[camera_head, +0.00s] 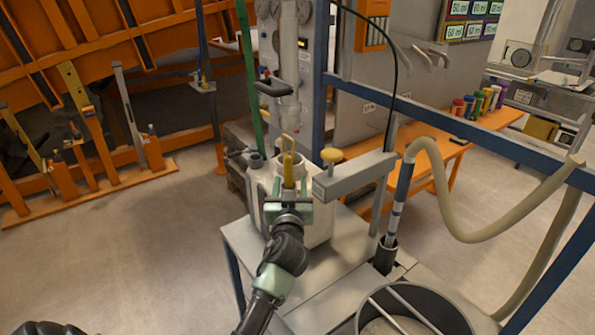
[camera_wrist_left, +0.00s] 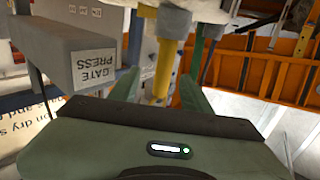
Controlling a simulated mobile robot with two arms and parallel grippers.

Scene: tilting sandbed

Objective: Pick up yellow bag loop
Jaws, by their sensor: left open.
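The yellow bag loop (camera_head: 288,168) stands upright over a white container (camera_head: 322,226) at the centre of the head view. It also shows in the left wrist view (camera_wrist_left: 164,62), hanging into the picture from the top. My left gripper (camera_head: 289,190) is open, with its green fingers on either side of the loop's lower part. In the left wrist view the loop lies between the two fingers (camera_wrist_left: 160,92), with gaps visible at its sides. I cannot tell how deep it sits between them. My right gripper is not in view.
A clear vertical cylinder (camera_head: 287,50) is above the loop. A beige hose (camera_head: 445,205) and a round bin (camera_head: 365,312) are to the right. Open floor (camera_head: 120,255) lies left.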

